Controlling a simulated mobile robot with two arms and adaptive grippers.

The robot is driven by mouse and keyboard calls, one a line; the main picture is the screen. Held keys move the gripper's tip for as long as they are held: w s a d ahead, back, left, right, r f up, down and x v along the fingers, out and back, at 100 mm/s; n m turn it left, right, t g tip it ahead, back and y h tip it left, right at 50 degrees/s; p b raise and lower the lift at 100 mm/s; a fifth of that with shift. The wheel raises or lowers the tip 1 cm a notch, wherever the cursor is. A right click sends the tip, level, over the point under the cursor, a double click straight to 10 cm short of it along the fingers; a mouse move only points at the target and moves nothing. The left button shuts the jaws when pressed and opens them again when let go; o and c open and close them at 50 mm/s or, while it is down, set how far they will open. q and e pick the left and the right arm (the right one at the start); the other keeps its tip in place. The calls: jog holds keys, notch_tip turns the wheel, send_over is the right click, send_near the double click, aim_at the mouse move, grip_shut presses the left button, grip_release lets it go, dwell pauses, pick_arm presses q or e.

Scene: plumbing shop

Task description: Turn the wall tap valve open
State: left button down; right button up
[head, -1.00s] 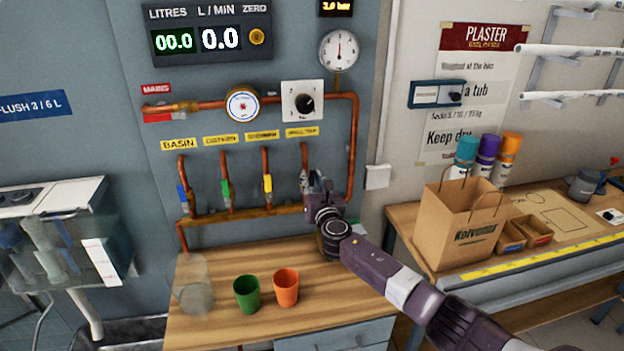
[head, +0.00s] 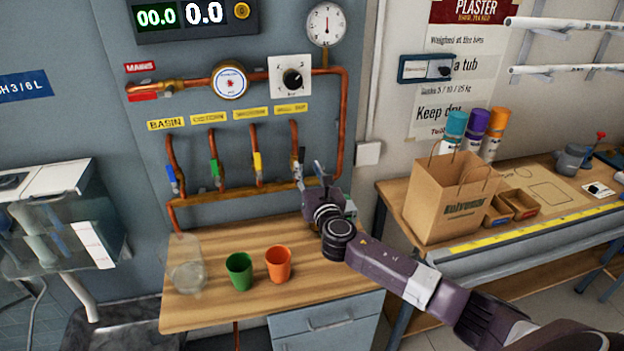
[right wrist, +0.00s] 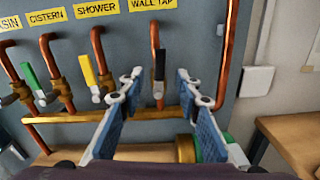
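The wall tap valve (right wrist: 159,66) has a black lever on a copper pipe, under the yellow "WALL TAP" label (right wrist: 152,4). In the right wrist view the lever stands upright, in line with its pipe. The valve also shows in the head view (head: 295,165), partly behind my gripper. My right gripper (right wrist: 159,78) is open, its two blue-padded fingers apart and pointing at the wall. The lever shows in the gap between the fingertips; no contact is visible, and the remaining distance is hard to tell. My left gripper is not in view.
Levers in blue (head: 172,178), green (head: 215,169) and yellow (head: 257,162) stand left of the valve. A brass and green fitting (right wrist: 207,149) is low beside my right finger. A clear jug (head: 187,268), green cup (head: 239,271) and orange cup (head: 278,264) stand on the bench. The flow display (head: 204,14) reads 0.0.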

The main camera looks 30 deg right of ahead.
jog(key=v, duration=0.4)
jog(key=shift+s, duration=0.1)
dwell(0.4)
